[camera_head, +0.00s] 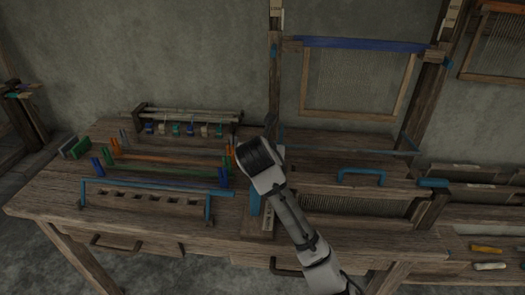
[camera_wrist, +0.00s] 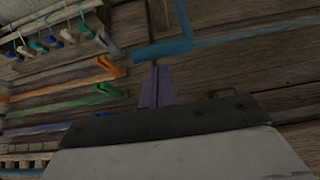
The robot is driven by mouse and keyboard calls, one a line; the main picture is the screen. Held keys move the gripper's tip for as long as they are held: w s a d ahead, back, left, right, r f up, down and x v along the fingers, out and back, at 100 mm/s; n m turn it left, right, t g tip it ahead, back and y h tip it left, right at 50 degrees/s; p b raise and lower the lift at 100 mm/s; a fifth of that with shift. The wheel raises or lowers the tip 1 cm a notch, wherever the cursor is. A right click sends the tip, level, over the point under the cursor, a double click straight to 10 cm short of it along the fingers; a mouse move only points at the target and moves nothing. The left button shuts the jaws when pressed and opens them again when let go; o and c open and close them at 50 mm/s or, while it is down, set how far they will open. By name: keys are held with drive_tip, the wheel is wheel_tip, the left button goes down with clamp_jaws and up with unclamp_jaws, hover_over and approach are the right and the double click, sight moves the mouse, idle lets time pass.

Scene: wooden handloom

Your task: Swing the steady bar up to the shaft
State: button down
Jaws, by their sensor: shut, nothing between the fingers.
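A thin blue-grey bar (camera_head: 345,151) with a blue arm at each end lies across the loom, low behind the wooden beam; it looks like the steady bar. The shaft appears to be the upright wooden frame with threads and a blue top rail (camera_head: 365,45), well above it. In the wrist view a blue bar (camera_wrist: 240,33) with a wider bent end runs off to the right, just beyond my gripper (camera_wrist: 156,88). My gripper's fingers are together and hold nothing; I cannot tell whether they touch the bar. In the head view my wrist hides the fingers.
A blue handle (camera_head: 362,172) stands on the beam at the right. On the bench at the left are a blue rail on legs (camera_head: 150,187), orange and green rods, and a rack with several coloured clips (camera_head: 185,128). Wooden posts flank the frame.

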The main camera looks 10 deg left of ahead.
drive_tip(key=shift+x, duration=0.8)
drive_tip(key=shift+r, duration=0.1)
